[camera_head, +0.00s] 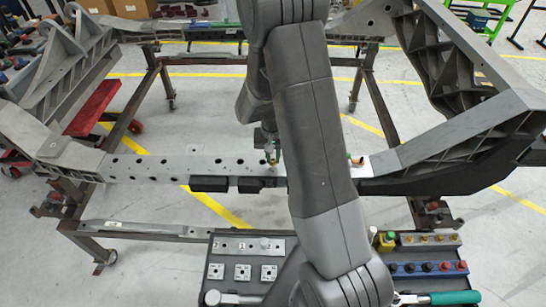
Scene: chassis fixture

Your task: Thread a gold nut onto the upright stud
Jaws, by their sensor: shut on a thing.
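My gripper (270,157) is low over the perforated crossbeam, partly hidden behind my own arm. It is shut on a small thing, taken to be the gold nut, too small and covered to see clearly. The upright stud cannot be made out; if it is under the gripper, the gripper and arm hide it. I cannot tell whether the held piece touches a stud. Several gold nuts (425,239) sit in a row on a grey block in the tray at the lower right.
The grey crossbeam (150,168) spans the chassis frame, with a small orange piece (357,161) right of my arm. The dark parts tray (285,292) holds square plates (242,272), blue and red pieces (427,268) and a green-handled tool (455,297). Large castings rise at both sides.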

